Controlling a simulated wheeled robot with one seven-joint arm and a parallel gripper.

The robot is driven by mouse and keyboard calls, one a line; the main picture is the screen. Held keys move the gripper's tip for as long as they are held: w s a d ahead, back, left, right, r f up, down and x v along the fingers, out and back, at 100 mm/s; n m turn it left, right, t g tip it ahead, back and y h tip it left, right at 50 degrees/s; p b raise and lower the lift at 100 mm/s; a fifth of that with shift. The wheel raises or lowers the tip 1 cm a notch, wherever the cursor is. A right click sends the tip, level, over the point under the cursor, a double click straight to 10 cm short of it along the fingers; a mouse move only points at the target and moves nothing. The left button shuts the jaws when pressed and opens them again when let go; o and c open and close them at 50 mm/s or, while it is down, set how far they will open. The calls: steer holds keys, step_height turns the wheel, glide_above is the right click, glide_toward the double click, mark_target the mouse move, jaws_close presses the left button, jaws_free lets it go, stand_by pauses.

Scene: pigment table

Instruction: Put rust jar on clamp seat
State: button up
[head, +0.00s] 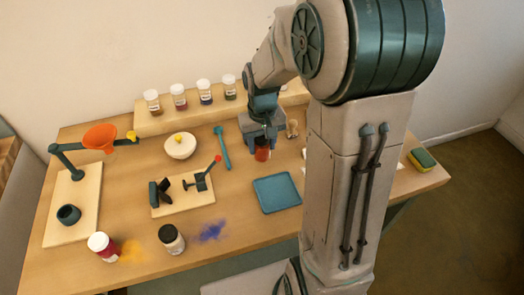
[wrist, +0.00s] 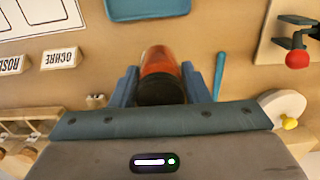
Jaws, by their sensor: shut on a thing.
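My gripper (wrist: 163,88) is shut on the rust jar (wrist: 160,62), a clear jar with orange-red contents and a dark end, held between the blue-grey fingers. In the head view the jar (head: 262,152) hangs below my gripper (head: 262,140), behind the blue tray; I cannot tell if its base touches the table. The clamp (head: 197,184), with dark jaws and a red-tipped lever, stands on a wooden board (head: 180,208) left of my gripper. The dark V-shaped block (head: 158,192) at the board's left seems to be the seat. The clamp's red knob shows in the wrist view (wrist: 297,59).
A blue tray (head: 277,193) lies in front of my gripper. A teal spatula (head: 223,147) and a white bowl (head: 180,146) lie left. Several jars stand on the back shelf (head: 185,118).

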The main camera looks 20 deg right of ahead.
mark_target(262, 153)
steer(key=shift+f, duration=1.9)
steer(key=shift+f, duration=0.25)
steer(key=o, duration=1)
steer(key=shift+r, duration=0.1)
steer(key=shift+r, duration=0.1)
